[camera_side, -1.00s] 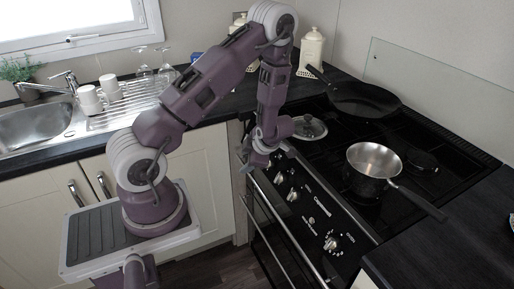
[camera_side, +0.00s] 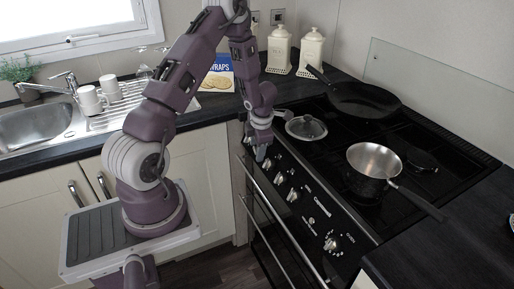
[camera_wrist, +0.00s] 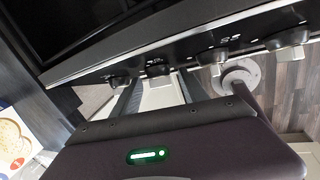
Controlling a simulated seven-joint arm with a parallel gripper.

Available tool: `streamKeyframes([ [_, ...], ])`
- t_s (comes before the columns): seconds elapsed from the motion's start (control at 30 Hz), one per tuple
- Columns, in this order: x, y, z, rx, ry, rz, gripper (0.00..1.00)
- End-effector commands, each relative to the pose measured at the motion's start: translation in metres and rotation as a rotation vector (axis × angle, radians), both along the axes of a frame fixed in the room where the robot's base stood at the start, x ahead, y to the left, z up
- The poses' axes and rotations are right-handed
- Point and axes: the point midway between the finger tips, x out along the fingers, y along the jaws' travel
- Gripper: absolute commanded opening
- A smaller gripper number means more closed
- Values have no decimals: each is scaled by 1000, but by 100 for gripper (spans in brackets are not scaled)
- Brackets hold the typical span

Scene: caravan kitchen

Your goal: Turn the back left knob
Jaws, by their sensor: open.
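A row of silver control knobs runs along the sloping front panel of the black cooker (camera_side: 312,217). The knob at the far-left end of the row (camera_side: 267,164) is partly hidden by my gripper in the side view. Other knobs, such as the second one along (camera_side: 279,178), show clear of it. My gripper (camera_side: 261,155) points down at the far-left end of the panel, very close to the end knob; I cannot tell whether it touches. It is open. In the wrist view several knobs (camera_wrist: 215,56) stand along the panel edge beyond the dark gripper body.
A steel saucepan (camera_side: 373,160), a black frying pan (camera_side: 362,100) and a glass lid (camera_side: 306,128) rest on the hob. Two cream canisters (camera_side: 311,52) and a wraps packet (camera_side: 216,76) stand behind. An oven rail (camera_side: 285,232) runs below the knobs.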

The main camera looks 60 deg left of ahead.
Motion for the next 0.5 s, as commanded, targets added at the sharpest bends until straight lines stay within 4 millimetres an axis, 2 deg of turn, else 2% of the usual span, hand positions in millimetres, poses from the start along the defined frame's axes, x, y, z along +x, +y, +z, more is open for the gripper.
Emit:
streamKeyframes([
  [0.03,0,0,0,0,0,0,52],
  [0.3,0,0,0,1,1,-1,0],
  [0.5,-1,0,0,7,2,-3,0],
])
